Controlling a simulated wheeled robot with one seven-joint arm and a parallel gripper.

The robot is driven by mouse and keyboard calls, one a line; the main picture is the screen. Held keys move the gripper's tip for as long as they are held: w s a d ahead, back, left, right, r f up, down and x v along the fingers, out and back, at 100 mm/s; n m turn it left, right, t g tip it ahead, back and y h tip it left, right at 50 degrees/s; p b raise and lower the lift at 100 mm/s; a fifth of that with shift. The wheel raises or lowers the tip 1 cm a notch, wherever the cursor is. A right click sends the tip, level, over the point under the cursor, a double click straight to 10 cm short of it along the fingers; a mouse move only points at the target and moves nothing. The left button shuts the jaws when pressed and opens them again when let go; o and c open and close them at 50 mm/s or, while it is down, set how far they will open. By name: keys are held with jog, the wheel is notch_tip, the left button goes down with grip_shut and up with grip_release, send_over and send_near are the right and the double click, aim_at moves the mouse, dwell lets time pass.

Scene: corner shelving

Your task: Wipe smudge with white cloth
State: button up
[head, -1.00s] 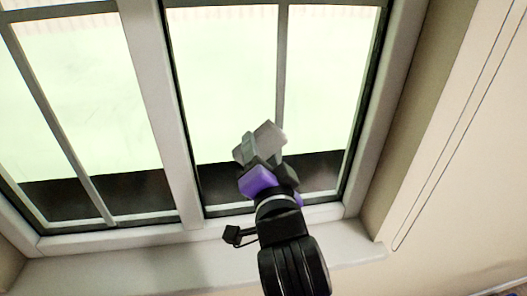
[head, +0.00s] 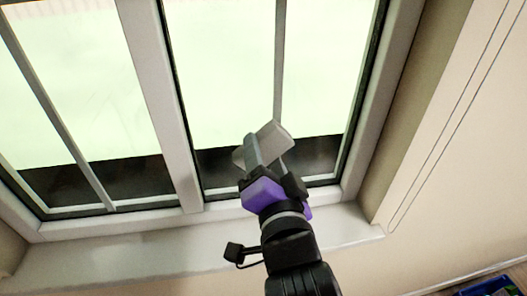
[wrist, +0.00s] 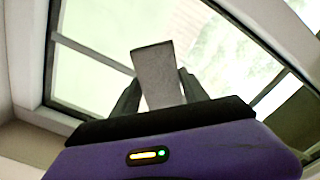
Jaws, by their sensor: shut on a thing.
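My gripper (head: 264,158) is in front of the right-hand window, low and near its middle bar. It is shut on a pale grey-white cloth (head: 274,140), which shows as a flat block. In the wrist view the cloth (wrist: 158,75) stands up between the two dark fingers, with the window pane behind it. I cannot tell whether the cloth touches the glass. No smudge can be made out clearly; faint marks show on the left window pane (head: 85,90).
The window frame has a thick upright (head: 160,90) between the two panes and thin bars across them. A sill (head: 110,262) runs below. A wall (head: 465,150) stands at the right. A blue container (head: 490,287) shows at the bottom right corner.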

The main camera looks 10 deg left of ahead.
jog(key=shift+s, duration=0.15)
jog(key=shift+v, duration=1.4)
